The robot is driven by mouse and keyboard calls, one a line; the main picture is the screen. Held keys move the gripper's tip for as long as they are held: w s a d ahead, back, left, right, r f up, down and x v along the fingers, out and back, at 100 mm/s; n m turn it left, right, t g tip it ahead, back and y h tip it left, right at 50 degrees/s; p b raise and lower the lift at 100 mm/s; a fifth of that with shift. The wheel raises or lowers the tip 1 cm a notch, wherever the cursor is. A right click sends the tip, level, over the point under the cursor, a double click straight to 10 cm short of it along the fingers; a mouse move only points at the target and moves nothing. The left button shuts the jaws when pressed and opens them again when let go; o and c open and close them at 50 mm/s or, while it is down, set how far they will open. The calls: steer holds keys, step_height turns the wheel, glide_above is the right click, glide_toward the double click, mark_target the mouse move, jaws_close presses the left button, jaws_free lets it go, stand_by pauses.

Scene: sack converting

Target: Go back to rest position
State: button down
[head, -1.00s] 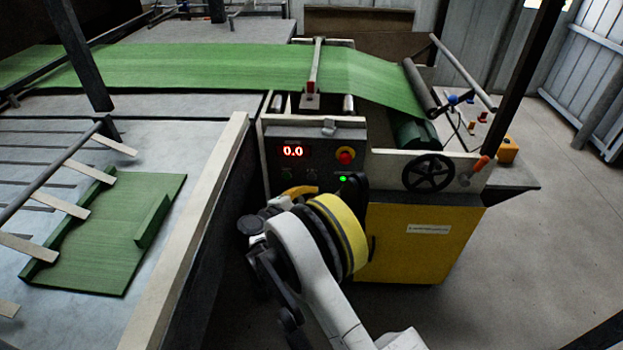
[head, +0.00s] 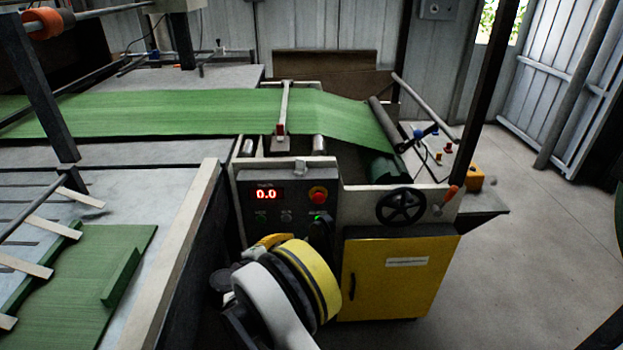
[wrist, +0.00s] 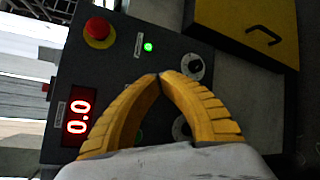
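My gripper (wrist: 160,76) shows in the wrist view as two yellow ribbed fingers whose tips meet, with nothing seen between them. It is in front of the dark control panel (wrist: 115,60); I cannot tell whether it touches it. The panel has a red display reading 0.0 (wrist: 77,117), a red stop button on a yellow base (wrist: 98,30), a lit green lamp (wrist: 148,47) and a dial (wrist: 193,67). In the head view the panel (head: 290,195) stands just beyond my gripper, a yellow finger (head: 268,243) of which shows; its tips are not clear there.
A yellow cabinet (head: 395,275) and a black handwheel (head: 401,207) are right of the panel. Green sack web (head: 200,112) runs over the machine. A cut green piece (head: 70,285) lies on the left table. Open floor (head: 530,270) lies to the right.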

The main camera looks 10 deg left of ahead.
steer(key=w+d+r+m+g, duration=0.2)
steer(key=d+r+m+g, duration=0.35)
steer(key=d+r, duration=1.1)
steer(key=s+d+r+m+g+y, duration=0.1)
steer(key=s+d+r+m, duration=0.2)
steer(key=s+d, duration=0.3)
steer(key=s+d+r+m+y, duration=0.1)
steer(key=s+d+r+m, duration=0.2)
steer(key=d, duration=0.6)
steer(key=s+d+m+y, duration=0.2)
steer(key=s+d+m, duration=0.2)
steer(key=s, duration=0.6)
steer(key=s+d+f+m+y, duration=0.1)
steer(key=s+d+m, duration=0.3)
steer(key=s, duration=0.7)
steer(key=shift+s+g+y, duration=0.3)
steer(key=shift+g+y, duration=0.05)
steer(key=shift+y, duration=0.05)
steer(key=shift+f, duration=0.15)
